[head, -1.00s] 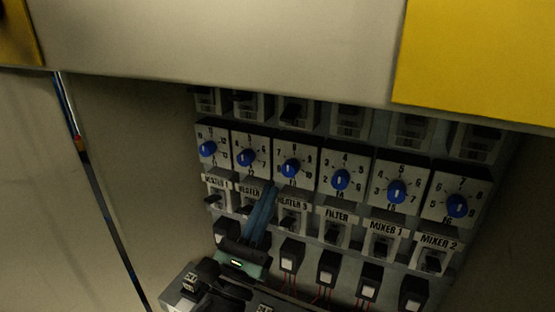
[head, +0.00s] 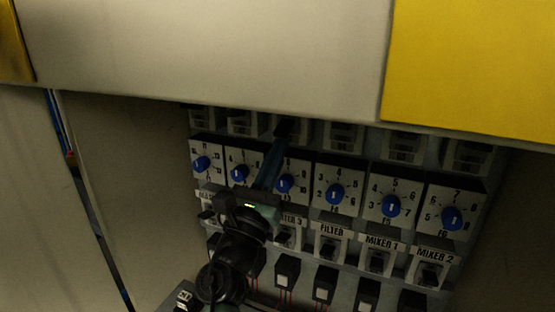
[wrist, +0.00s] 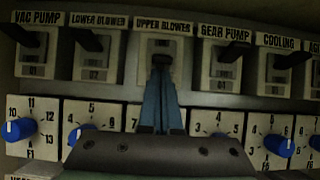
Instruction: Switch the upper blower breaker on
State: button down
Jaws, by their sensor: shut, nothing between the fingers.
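The upper blower breaker (wrist: 148,72) is in the middle of the top row in the wrist view, under its "UPPER BLOWER" label (wrist: 163,25). Its dark lever (wrist: 162,61) is right at my fingertips; I cannot tell whether they touch. My gripper (wrist: 161,75) has its blue fingers shut with nothing between them, pointing up at the breaker from below. In the head view my gripper (head: 278,146) reaches across the dial row to the top breaker row, where the fingertips partly hide this breaker.
The lower blower breaker (wrist: 99,62) and gear pump breaker (wrist: 222,70) flank it closely, with levers sticking out. Numbered dials with blue knobs (head: 335,194) run below, then the filter and mixer breakers (head: 380,260). A pale cabinet panel (head: 200,60) overhangs the top row.

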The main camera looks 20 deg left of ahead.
jog(key=shift+r+p, duration=0.15)
jog(key=shift+p, duration=0.15)
jog(key=shift+s+r+p, duration=0.1)
jog(key=shift+r+p, duration=0.05)
jog(key=shift+p, duration=1)
jog(key=shift+g, duration=0.3)
